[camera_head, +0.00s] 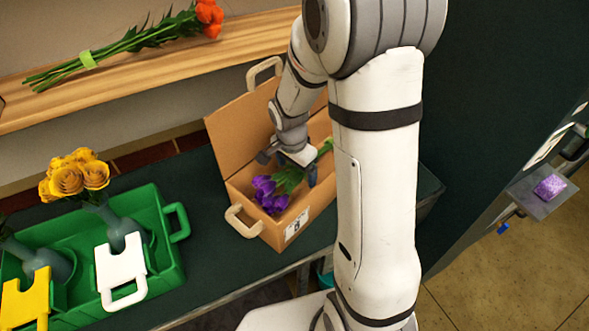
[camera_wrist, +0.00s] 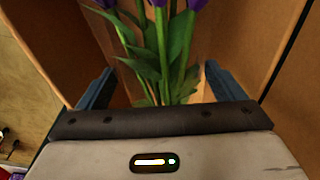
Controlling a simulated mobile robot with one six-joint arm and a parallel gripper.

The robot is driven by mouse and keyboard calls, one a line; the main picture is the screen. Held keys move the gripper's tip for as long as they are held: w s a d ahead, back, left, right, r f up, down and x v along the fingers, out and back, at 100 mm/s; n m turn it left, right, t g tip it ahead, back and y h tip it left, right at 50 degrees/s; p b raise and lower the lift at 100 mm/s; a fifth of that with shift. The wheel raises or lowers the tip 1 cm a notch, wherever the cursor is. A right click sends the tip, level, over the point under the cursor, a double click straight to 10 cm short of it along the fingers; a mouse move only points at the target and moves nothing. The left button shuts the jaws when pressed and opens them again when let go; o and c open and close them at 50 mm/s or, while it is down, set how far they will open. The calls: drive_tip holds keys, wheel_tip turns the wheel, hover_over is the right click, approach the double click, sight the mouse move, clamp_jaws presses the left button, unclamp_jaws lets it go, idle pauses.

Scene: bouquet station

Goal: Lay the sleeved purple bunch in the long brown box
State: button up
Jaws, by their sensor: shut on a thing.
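The purple bunch (camera_head: 268,197) lies low inside the long brown box (camera_head: 262,233), its purple heads toward the box's near left end and its green stems running back to the right. My gripper (camera_head: 288,167) reaches down into the box and is shut on the bunch across the stems. In the wrist view, the green stems of the bunch (camera_wrist: 165,48) run between my two blue fingers (camera_wrist: 158,88), with box walls on both sides. I cannot clearly make out the sleeve. Whether the bunch touches the box floor is hard to tell.
The box's lid (camera_head: 238,135) stands open at the back, and rope-like handles show at its ends. A green crate (camera_head: 170,265) with yellow roses (camera_head: 78,175) in vases stands left. A wooden shelf (camera_head: 150,82) behind holds an orange bunch (camera_head: 130,42). Dark table is bare between crate and box.

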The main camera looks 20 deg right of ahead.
drive_tip(key=shift+w+f, duration=0.1)
drive_tip(key=shift+f, duration=0.25)
drive_tip(key=shift+f+b, duration=0.45)
drive_tip(key=shift+b, duration=0.15)
drive_tip(key=shift+f, duration=0.2)
drive_tip(key=shift+r, duration=0.1)
drive_tip(key=o, duration=1.1)
drive_tip(key=shift+o, duration=0.2)
